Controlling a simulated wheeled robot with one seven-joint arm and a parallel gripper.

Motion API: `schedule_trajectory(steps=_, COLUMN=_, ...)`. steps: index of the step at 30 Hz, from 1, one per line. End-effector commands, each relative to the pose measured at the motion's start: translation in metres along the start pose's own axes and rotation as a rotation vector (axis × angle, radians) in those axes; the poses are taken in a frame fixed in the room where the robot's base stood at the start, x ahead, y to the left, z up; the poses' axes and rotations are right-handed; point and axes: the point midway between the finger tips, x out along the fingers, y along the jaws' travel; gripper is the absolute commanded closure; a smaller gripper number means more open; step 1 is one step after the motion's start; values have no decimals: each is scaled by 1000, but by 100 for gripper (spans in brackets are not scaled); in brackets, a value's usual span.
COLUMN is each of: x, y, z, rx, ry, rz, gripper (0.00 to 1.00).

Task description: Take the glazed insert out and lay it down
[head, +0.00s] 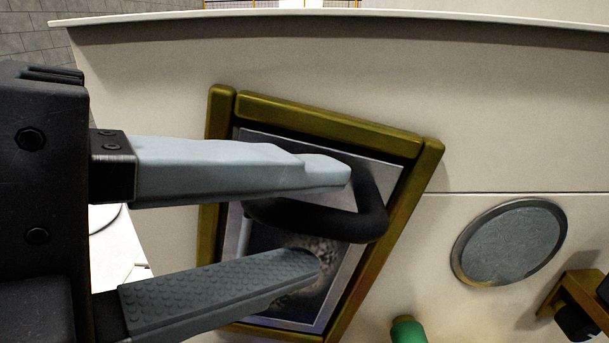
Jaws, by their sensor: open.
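The glazed insert (258,240) is a grey-framed pane with a mottled patch. It sits tilted inside an olive-brown frame (330,128) on a pale panel. A black bar handle (372,205) stands out from the insert. My gripper (335,215) comes in from the left and is open. Its upper finger overlaps the top of the handle in the picture, and its lower finger lies below the handle, over the pane. The handle's bar shows between the fingertips, and I cannot tell whether either finger touches it. My fingers hide part of the insert and the frame's left side.
A round grey disc with a metal rim (508,243) is on the pale panel (500,110) at the right. A green cylinder (408,330) is at the bottom edge. A brown bracket with black parts (575,300) is at the lower right. The panel above the frame is bare.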

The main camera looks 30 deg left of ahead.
Motion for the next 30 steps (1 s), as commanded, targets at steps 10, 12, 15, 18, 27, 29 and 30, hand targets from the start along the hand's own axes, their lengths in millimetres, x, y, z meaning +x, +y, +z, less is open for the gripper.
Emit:
schedule_trajectory(steps=10, x=23, y=0, z=0, rx=0, ry=0, rz=-1, gripper=59)
schedule_trajectory(steps=12, x=24, y=0, z=0, rx=0, ry=0, rz=-1, gripper=59)
schedule_trajectory(steps=15, x=24, y=0, z=0, rx=0, ry=-1, rz=-1, gripper=59)
schedule_trajectory(steps=18, x=23, y=0, z=0, rx=0, ry=-1, rz=-1, gripper=71)
schedule_trajectory(steps=27, x=23, y=0, z=0, rx=1, ry=-1, rz=0, gripper=100)
schedule_trajectory(steps=29, x=23, y=0, z=0, rx=1, ry=-1, rz=0, gripper=100)
schedule_trajectory(steps=30, x=23, y=0, z=1, rx=1, ry=-1, rz=0, gripper=100)
